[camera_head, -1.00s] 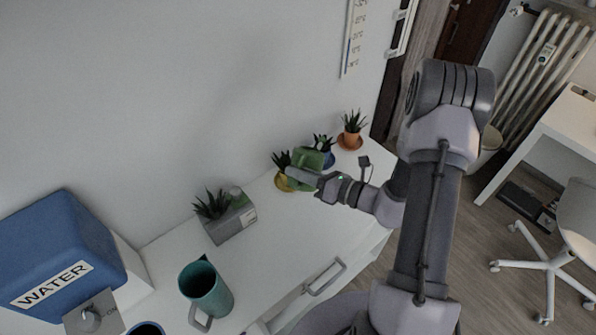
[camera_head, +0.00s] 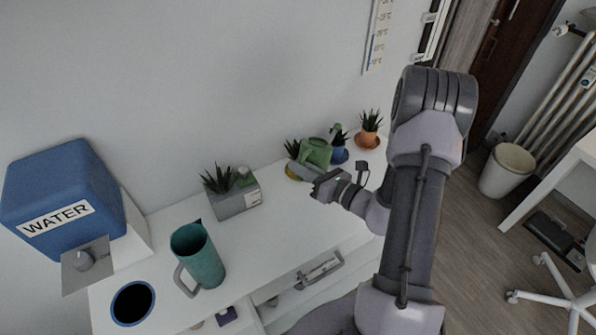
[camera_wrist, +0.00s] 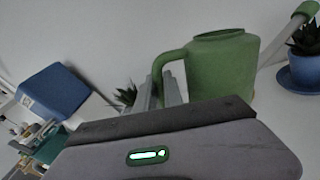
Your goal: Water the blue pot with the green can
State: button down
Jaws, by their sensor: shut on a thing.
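The green can (camera_head: 317,152) is held by its handle in my gripper (camera_head: 299,169). In the wrist view the green can (camera_wrist: 222,72) looks roughly upright, and the gripper fingers (camera_wrist: 163,92) are shut at its handle on the left. In the head view the blue pot (camera_head: 340,156) stands just right of the can on a blue saucer. Whether water is coming out cannot be told.
A yellow pot (camera_head: 291,174) is partly hidden behind the gripper. An orange pot (camera_head: 367,140) stands right of the blue one. A grey planter (camera_head: 236,205), teal pitcher (camera_head: 199,256) and blue water tank (camera_head: 62,190) are to the left. The desk's middle is clear.

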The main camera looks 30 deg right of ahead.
jog(key=shift+s+a+f+b, duration=0.1)
jog(key=shift+f+b, duration=0.25)
jog(key=shift+f, duration=0.15)
jog(key=shift+r+n+p, duration=0.2)
jog(key=shift+n+p, duration=0.1)
jog(key=shift+p, duration=0.05)
jog(key=r+p, duration=0.1)
jog(key=p, duration=0.2)
jog(key=shift+r+p, duration=0.15)
jog(key=shift+p, duration=1)
jog(key=shift+f+p, duration=0.25)
jog(key=shift+p, duration=0.2)
jog(key=shift+n, duration=0.8)
notch_tip(320, 180, down, 4)
jog(key=b, duration=0.6)
jog(key=f+n+b, duration=0.1)
jog(key=b, duration=0.1)
jog(key=shift+d+n+t, duration=0.2)
jog(key=shift+n+t, duration=0.1)
jog(key=shift+t, duration=0.1)
jog(key=shift+r, duration=0.15)
